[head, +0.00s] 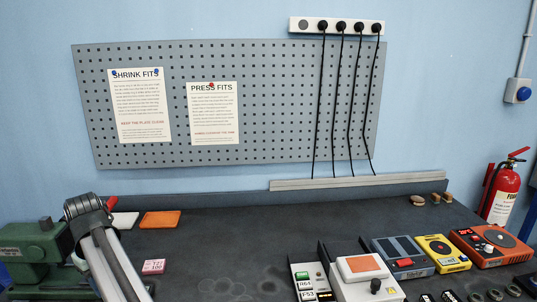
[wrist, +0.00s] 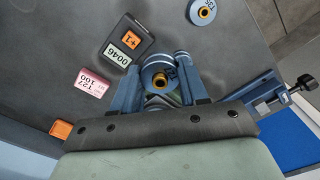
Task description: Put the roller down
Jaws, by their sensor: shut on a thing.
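In the wrist view my gripper (wrist: 158,84) has its two blue-grey fingers on either side of a roller (wrist: 155,70). The roller is a pale blue-grey disc with a brass-coloured hub, seen nearly end on. My gripper is shut on it, and the fingers and palm hide its lower part. I cannot tell whether it touches the surface below. A second, similar roller (wrist: 202,11) with a number on its face is at the top edge of the wrist view, apart from my gripper. I cannot make out my gripper or either roller in the head view.
A black block labelled 0046 (wrist: 128,42) and a pink tag (wrist: 91,83) lie left of the gripper; the tag also shows in the head view (head: 153,266). A green machine (head: 35,243) stands left. Instruments (head: 403,254) fill the right. The dark bench (head: 225,235) is clear mid-left.

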